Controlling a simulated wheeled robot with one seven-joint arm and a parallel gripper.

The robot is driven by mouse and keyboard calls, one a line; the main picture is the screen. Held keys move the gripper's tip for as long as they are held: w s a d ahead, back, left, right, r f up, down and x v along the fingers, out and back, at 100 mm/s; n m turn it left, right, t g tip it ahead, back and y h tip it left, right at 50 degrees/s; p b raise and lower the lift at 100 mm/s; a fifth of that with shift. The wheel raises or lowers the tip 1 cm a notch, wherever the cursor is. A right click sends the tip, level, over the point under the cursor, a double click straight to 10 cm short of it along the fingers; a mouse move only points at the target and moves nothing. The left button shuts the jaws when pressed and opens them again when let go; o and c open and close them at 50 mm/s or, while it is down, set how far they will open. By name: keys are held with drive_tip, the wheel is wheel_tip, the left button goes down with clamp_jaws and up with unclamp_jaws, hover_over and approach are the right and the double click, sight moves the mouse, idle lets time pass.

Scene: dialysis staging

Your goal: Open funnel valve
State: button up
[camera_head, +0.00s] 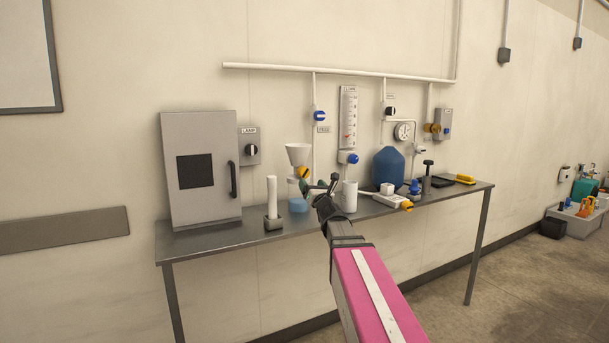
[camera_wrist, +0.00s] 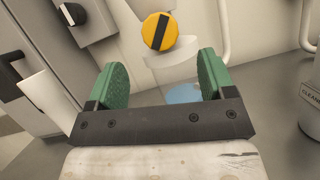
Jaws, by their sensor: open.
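The funnel valve (camera_head: 303,172) is a round yellow knob with a black bar across it, below the white funnel (camera_head: 298,153) on the table. In the wrist view the valve knob (camera_wrist: 160,32) is ahead of my gripper, centred between the fingers, with its black bar close to upright and slightly tilted. My gripper (camera_head: 319,186) is open, and its two green pads (camera_wrist: 162,77) stand apart with nothing between them. The knob is beyond the fingertips and not touched. A blue round base (camera_head: 298,205) stands under the funnel; it is partly hidden in the wrist view.
A grey cabinet (camera_head: 202,170) stands left on the metal table (camera_head: 225,232). A white cylinder in a dark holder (camera_head: 273,222) is left of the funnel. A white cup (camera_head: 349,197) stands just right of my gripper. A blue jug (camera_head: 388,167) is farther right. White pipes (camera_head: 315,100) run behind.

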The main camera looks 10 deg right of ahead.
sight(305, 174)
drive_tip(key=x, duration=0.8)
drive_tip(key=shift+w, duration=0.15)
